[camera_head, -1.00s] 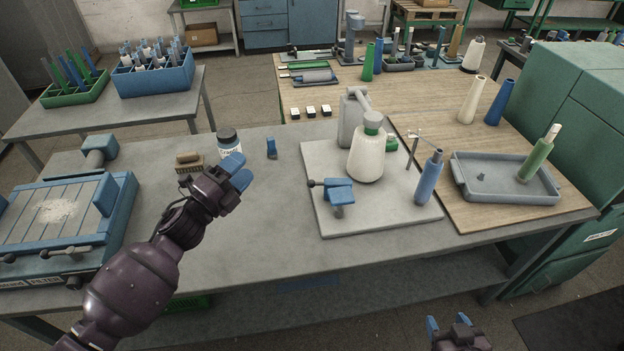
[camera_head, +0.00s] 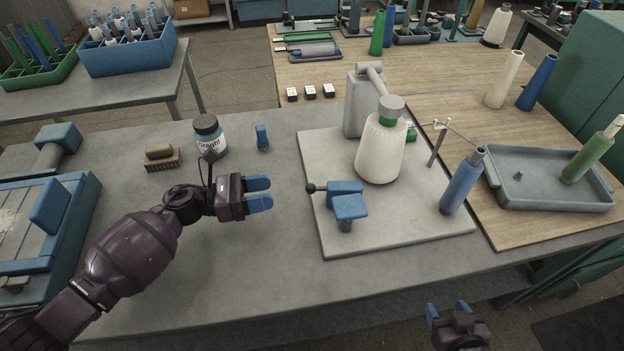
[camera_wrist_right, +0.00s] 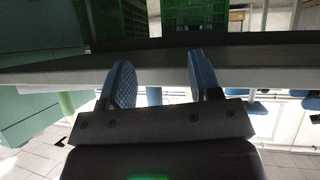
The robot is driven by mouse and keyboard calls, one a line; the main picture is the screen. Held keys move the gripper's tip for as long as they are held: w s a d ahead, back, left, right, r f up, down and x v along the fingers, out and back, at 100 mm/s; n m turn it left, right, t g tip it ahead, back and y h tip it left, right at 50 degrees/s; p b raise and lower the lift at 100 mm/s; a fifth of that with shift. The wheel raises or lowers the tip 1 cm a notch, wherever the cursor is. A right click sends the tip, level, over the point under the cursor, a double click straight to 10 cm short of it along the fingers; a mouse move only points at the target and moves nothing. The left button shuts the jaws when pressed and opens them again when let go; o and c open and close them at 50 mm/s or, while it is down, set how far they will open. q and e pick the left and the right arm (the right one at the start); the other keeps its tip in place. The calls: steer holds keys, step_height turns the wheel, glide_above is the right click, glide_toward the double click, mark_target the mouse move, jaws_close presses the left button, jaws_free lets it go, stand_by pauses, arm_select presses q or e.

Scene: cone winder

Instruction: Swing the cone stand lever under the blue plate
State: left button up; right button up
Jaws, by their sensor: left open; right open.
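The blue plate (camera_head: 350,207) belongs to a small blue stand on the grey base board (camera_head: 400,228). A lever with a dark round knob (camera_head: 311,188) sticks out to the left of the stand's blue block (camera_head: 345,188). My left gripper (camera_head: 271,195) is open and empty, to the left of the knob and pointing at it, with a clear gap between. My right gripper (camera_head: 448,312) is open and empty, low in front of the table's front edge; its two blue fingers also show in the right wrist view (camera_wrist_right: 160,85).
A white yarn cone (camera_head: 381,150) with a green top stands behind the blue plate, beside a grey machine post (camera_head: 358,102). A blue tube (camera_head: 461,182) stands at the board's right.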

mark_target(311, 187)
arm_select(q)
steer(key=shift+w+d+f, duration=0.1)
steer(key=shift+w+f, duration=0.15)
steer(key=shift+f, duration=0.7)
steer(key=shift+d+r, duration=0.1)
steer(key=shift+d, duration=0.15)
steer(key=x, duration=1)
jaws_close()
